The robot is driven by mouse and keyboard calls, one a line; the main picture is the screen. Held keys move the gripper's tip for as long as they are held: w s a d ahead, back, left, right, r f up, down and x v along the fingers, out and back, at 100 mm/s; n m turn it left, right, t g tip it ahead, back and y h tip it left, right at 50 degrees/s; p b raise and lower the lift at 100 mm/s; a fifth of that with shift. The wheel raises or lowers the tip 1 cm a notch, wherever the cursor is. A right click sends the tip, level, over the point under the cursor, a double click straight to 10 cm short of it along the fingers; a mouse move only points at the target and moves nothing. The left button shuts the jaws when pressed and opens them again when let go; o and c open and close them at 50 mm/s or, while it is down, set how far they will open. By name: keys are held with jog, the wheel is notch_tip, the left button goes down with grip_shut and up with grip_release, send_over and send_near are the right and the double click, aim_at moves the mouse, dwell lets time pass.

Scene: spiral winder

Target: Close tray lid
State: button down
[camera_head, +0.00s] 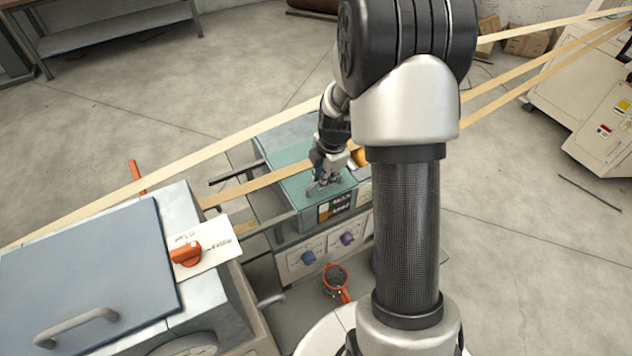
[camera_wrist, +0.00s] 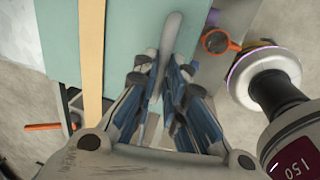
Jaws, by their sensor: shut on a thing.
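A teal lid (camera_head: 290,165) with a grey bar handle (camera_head: 318,189) lies roughly flat on top of the middle machine unit. My gripper (camera_head: 324,182) reaches down onto this handle from above. In the wrist view, the handle (camera_wrist: 170,35) runs between the blue-padded fingers of my gripper (camera_wrist: 160,75), which are shut on it. The teal lid (camera_wrist: 140,35) spreads behind the fingers there. The fingers and wrist hide part of the handle and lid. I cannot tell whether the lid is fully seated.
A grey-blue lid (camera_head: 85,265) with its own handle is on the near-left unit, beside an orange switch (camera_head: 186,253). Tan paper strips (camera_head: 150,180) cross the scene near my arm. An orange ring-shaped part (camera_head: 336,278) is below the middle unit's front. Open floor lies beyond.

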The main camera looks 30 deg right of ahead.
jog(key=shift+d, duration=0.2)
jog(key=c, duration=1.7)
grip_release()
jog(key=shift+d, duration=0.1)
jog(key=shift+o, duration=0.2)
jog(key=shift+r, duration=0.1)
notch_tip(320, 180, up, 12)
jog(key=s, duration=0.2)
jog(key=shift+s+f, duration=0.2)
